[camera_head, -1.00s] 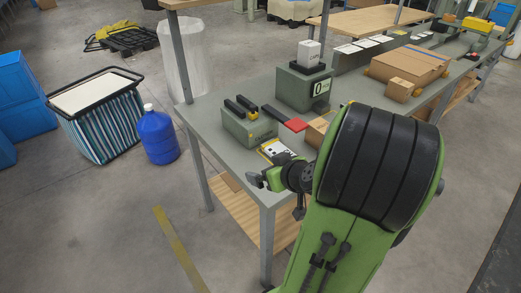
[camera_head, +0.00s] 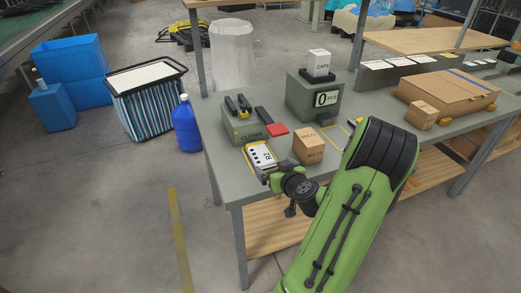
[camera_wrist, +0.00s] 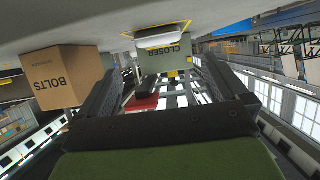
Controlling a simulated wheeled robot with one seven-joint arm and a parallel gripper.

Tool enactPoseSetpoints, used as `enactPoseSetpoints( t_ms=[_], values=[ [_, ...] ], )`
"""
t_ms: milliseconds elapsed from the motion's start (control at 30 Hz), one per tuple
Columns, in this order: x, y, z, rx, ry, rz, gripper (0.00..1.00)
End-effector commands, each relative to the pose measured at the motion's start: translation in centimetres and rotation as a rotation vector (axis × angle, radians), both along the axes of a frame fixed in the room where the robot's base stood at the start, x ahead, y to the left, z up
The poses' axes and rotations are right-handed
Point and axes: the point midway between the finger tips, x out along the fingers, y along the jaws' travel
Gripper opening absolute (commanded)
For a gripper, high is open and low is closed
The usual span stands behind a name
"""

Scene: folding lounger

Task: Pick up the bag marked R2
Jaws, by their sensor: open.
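The bag marked R2 (camera_head: 261,155) is a small white packet with black print. It lies flat inside a yellow outline near the front left edge of the grey table. In the wrist view, which is upside down, a pale rounded packet (camera_wrist: 160,37) shows edge-on ahead of the fingers. My gripper (camera_head: 267,175) is at the bag's near end; my own wrist hides part of that area. In the wrist view my gripper (camera_wrist: 160,68) has its two dark fingers wide apart, with nothing held between them. I cannot tell whether it touches the bag.
A green-grey CLOSER box (camera_head: 247,130) stands just behind the bag. A cardboard BOLTS box (camera_head: 308,146) stands to its right. A larger box marked 0 PCS (camera_head: 312,100) carries a white CAPS carton (camera_head: 318,64). A red paddle (camera_head: 278,130) lies between.

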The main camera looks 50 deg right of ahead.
Motion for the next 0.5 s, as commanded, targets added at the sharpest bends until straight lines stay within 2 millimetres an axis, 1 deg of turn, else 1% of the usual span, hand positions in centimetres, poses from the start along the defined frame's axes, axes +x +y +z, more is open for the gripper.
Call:
enactPoseSetpoints(
  t_ms=[33, 100, 333, 500],
  values=[
    [1.1, -0.4, 0.0, 0.003, -0.001, 0.004, 1.00],
    [2.1, -1.1, -0.5, 0.002, 0.000, 0.002, 1.00],
    [4.0, -2.3, -1.7, 0.003, 0.000, 0.001, 1.00],
    [6.2, -3.7, -2.7, 0.001, -0.001, 0.001, 1.00]
  ],
)
